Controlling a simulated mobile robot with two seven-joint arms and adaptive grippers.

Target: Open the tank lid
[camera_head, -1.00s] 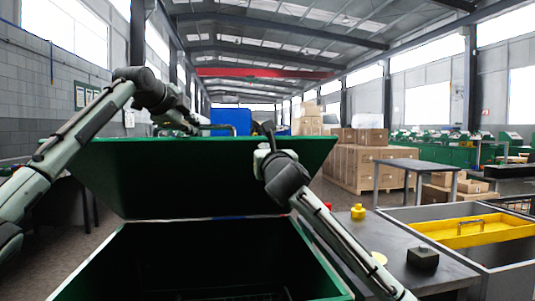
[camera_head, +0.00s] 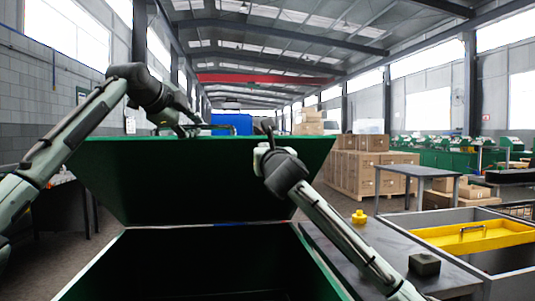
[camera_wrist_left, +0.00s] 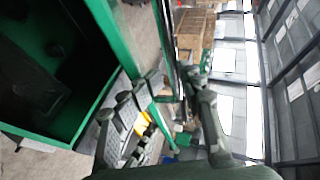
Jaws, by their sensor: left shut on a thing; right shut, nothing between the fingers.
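The green tank lid (camera_head: 200,180) stands raised and tilted, its dark underside facing me. The green tank (camera_head: 90,268) below is open, with a dark interior. My left gripper (camera_head: 188,130) is at the lid's top edge, partly hidden behind it, and is shut on the lid. In the left wrist view, the lid's green edge (camera_wrist_left: 118,45) runs close past the left gripper fingers (camera_wrist_left: 128,118); the exact grip spot is unclear. My right gripper (camera_head: 267,132) is shut and empty, in front of the lid's upper right part; I cannot tell whether it touches.
A grey table (camera_head: 375,240) right of the tank holds a yellow part (camera_head: 359,217) and a dark block (camera_head: 424,264). A grey bin (camera_head: 505,258) with a yellow tray (camera_head: 480,237) stands further right. Cardboard boxes (camera_head: 355,172) are stacked behind.

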